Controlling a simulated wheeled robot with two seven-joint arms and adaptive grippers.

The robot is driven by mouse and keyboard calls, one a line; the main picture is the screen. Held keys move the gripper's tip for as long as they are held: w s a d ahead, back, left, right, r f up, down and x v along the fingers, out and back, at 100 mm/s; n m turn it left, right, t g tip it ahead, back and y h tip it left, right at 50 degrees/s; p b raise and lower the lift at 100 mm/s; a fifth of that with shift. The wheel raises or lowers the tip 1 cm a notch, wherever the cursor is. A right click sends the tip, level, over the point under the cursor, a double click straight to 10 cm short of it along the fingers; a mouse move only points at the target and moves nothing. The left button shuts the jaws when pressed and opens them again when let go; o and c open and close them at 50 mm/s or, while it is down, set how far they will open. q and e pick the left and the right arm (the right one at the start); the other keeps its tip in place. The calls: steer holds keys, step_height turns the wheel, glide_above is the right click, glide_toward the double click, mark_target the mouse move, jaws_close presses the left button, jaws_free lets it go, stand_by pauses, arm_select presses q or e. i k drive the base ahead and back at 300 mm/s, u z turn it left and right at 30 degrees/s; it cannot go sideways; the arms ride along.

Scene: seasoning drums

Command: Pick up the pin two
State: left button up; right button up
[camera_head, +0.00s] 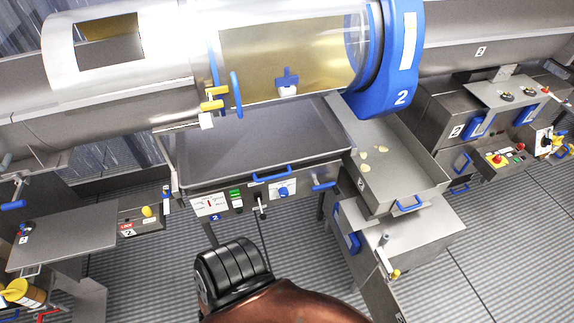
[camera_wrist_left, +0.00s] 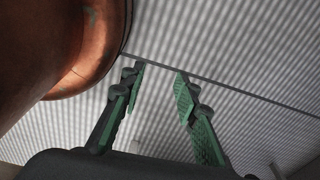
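I cannot tell for sure which thing is pin two. Two yellow pin-like fittings, the upper one (camera_head: 213,92) and the lower one (camera_head: 211,105), sit at the left end of the clear drum section in the head view. A yellow knob (camera_head: 147,211) is on a box with a red label marked 2 (camera_head: 127,229). My left gripper (camera_wrist_left: 158,78) is open and empty in the left wrist view, over ribbed floor. Neither gripper shows in the head view.
The drum (camera_head: 290,55) has a blue ring (camera_head: 400,60) marked 2. Below it are a wide tray (camera_head: 255,145), a control panel (camera_head: 238,202) and a smaller tray (camera_head: 395,165) with several pale pieces. A metal table (camera_head: 65,240) stands left. Ribbed floor (camera_head: 150,285) shows between.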

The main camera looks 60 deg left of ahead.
mark_target(146, 210)
steer(key=u, duration=2.25)
